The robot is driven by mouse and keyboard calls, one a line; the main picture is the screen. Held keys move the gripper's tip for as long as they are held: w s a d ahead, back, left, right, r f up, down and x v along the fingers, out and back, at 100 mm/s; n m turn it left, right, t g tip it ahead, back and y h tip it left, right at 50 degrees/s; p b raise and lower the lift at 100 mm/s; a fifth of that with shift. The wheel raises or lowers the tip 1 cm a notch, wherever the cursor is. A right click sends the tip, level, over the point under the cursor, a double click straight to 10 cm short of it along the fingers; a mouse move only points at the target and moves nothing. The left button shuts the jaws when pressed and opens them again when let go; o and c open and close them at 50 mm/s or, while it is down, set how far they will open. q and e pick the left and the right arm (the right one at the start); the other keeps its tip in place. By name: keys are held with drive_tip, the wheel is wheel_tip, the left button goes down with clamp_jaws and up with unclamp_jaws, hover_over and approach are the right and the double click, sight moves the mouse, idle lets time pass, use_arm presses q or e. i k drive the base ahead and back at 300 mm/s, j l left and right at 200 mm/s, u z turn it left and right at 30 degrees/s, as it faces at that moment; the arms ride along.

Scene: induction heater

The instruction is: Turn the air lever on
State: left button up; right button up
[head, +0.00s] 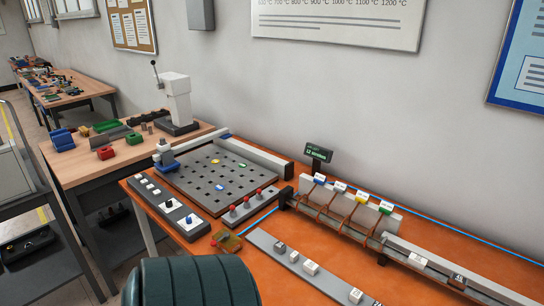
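A small brass-yellow fitting (228,241) with a bit of red sits at the front edge of the orange bench, right of the grey control panel. It looks like an air valve, but its lever position is too small to tell. Three red-knobbed levers (246,202) stand in a row on a grey block behind it. The grey control panel (167,207) carries several white buttons and a dark knob. Neither of my grippers shows in the head view.
The orange bench (420,228) holds a perforated grey plate (222,178), a rail with copper coils (340,212) and a strip of white blocks (311,268). A dark green ribbed rounded shape (195,282) fills the bottom front. A wooden bench (85,165) stands left.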

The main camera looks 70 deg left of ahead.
sight(226, 236)
drive_tip(key=u, duration=2.55)
drive_tip(key=k+j+u, duration=0.15)
drive_tip(key=u, duration=0.2)
